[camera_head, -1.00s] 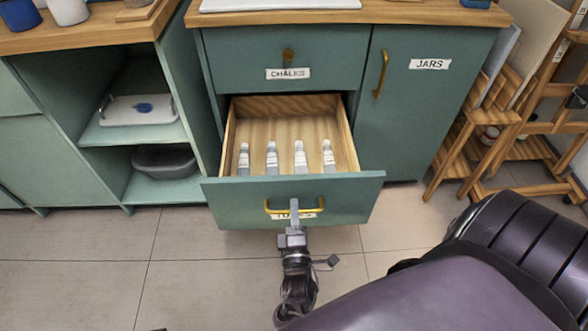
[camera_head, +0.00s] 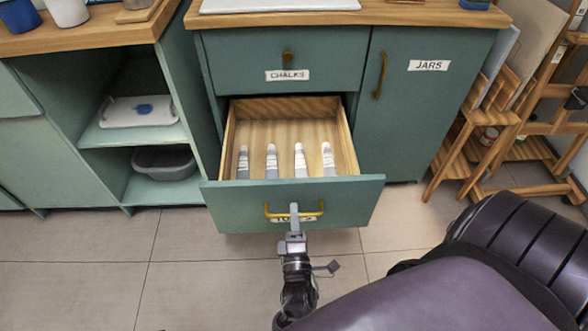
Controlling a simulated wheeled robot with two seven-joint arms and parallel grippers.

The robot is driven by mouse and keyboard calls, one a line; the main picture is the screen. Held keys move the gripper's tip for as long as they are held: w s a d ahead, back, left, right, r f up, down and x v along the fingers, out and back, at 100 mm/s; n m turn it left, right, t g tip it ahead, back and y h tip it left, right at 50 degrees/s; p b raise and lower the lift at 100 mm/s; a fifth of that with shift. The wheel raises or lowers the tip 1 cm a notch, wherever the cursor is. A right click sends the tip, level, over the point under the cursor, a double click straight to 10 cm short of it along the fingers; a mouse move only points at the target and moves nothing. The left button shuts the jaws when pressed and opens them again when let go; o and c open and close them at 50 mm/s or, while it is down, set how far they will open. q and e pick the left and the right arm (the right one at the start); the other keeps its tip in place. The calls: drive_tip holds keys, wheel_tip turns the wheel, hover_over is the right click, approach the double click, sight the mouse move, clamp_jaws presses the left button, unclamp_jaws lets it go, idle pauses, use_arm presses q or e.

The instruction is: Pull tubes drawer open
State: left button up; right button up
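The tubes drawer (camera_head: 225,206) is the lower drawer of the green cabinet and stands well out from it. Several white-and-grey tubes (camera_head: 299,162) lie in a row inside near its front. Its yellow bar handle (camera_head: 312,212) is on the front panel, above a white label (camera_head: 305,218) that is partly hidden. My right gripper (camera_head: 294,211) is at the middle of the handle, its fingers overlapping the bar, and it looks closed around it. My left gripper is not in view.
The chalks drawer (camera_head: 330,55) above is shut, and so is the jars door (camera_head: 432,110) to the right. A wooden easel rack (camera_head: 470,140) stands at the right. Open shelves (camera_head: 165,190) are at the left. Tiled floor is free in front of the drawer.

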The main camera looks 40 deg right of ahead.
drive_tip(key=v, duration=0.7)
drive_tip(key=shift+a, duration=0.1)
